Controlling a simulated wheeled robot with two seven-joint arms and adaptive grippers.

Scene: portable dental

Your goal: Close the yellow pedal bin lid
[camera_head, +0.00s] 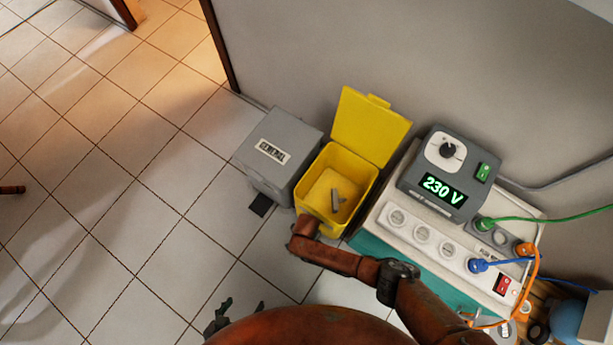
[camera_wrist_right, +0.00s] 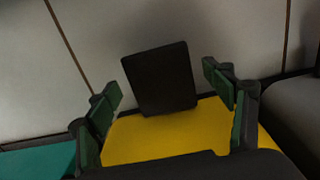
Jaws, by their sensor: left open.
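The yellow pedal bin (camera_head: 311,193) stands against the wall with its lid (camera_head: 366,126) swung up, and a small grey item (camera_head: 337,199) lies inside. In the right wrist view, the bin's yellow surface (camera_wrist_right: 185,132) fills the lower middle, with a dark pedal (camera_wrist_right: 160,78) beyond it. My right gripper (camera_wrist_right: 160,85) is open, its green-padded fingers apart on either side of the pedal in that view. I cannot tell whether it touches. In the head view my right arm hides this gripper and the pedal. My left gripper (camera_head: 218,317) is open and empty over the floor at the bottom.
A grey bin labelled GENERAL (camera_head: 283,140) stands close on the left, with its dark pedal (camera_head: 261,205) in front. On the right are a white socket unit (camera_head: 440,243), a 230 V device (camera_head: 441,170) and green, blue and orange cables. Tiled floor at left is mostly clear.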

